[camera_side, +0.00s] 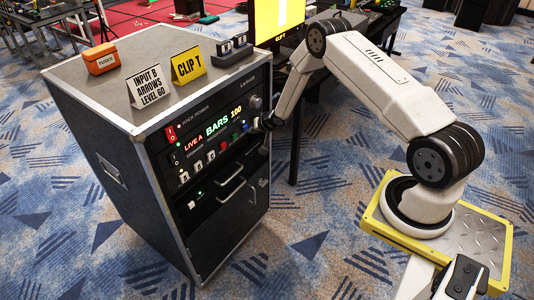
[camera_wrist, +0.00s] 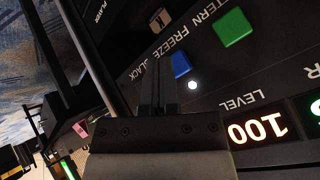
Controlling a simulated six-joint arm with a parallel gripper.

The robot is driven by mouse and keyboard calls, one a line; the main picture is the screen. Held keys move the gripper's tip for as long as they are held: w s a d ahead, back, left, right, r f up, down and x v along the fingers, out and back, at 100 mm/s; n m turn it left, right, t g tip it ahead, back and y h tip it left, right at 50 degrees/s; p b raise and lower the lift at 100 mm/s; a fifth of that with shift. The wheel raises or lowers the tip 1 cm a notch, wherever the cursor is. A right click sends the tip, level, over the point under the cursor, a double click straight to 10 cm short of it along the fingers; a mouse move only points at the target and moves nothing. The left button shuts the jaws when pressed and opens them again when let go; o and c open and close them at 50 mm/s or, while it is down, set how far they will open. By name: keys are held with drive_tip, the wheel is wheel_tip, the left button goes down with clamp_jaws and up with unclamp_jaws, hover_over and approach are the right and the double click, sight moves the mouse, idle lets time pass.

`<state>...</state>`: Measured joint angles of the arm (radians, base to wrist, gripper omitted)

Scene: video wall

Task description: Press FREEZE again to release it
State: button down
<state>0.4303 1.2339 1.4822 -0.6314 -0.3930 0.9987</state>
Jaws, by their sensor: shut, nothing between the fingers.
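The equipment rack's front panel (camera_side: 215,135) shows lit readouts. In the wrist view the panel is tilted, with the labels PATTERN, FREEZE and BLACK in a row. The blue button (camera_wrist: 180,65) sits by the FREEZE label (camera_wrist: 175,42), with a lit white lamp (camera_wrist: 193,85) beside it. The green button (camera_wrist: 233,27) is by PATTERN. My gripper (camera_wrist: 159,82) is shut and empty, its tips just left of the blue button, over the BLACK end of the row. Any button there is hidden. I cannot tell whether the tips touch the panel. In the side view my gripper (camera_side: 264,124) is at the panel's right edge.
The level readout (camera_wrist: 257,128) shows 100; the side view's readout reads BARS 100. A yellow screen (camera_side: 279,18) stands behind.

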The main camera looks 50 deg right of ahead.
drive_tip(key=shift+w, duration=0.65)
idle(0.8)
drive_tip(key=shift+s, duration=0.65)
drive_tip(key=shift+s, duration=0.1)
drive_tip(key=shift+s, duration=2.9)
drive_tip(key=shift+r, duration=0.1)
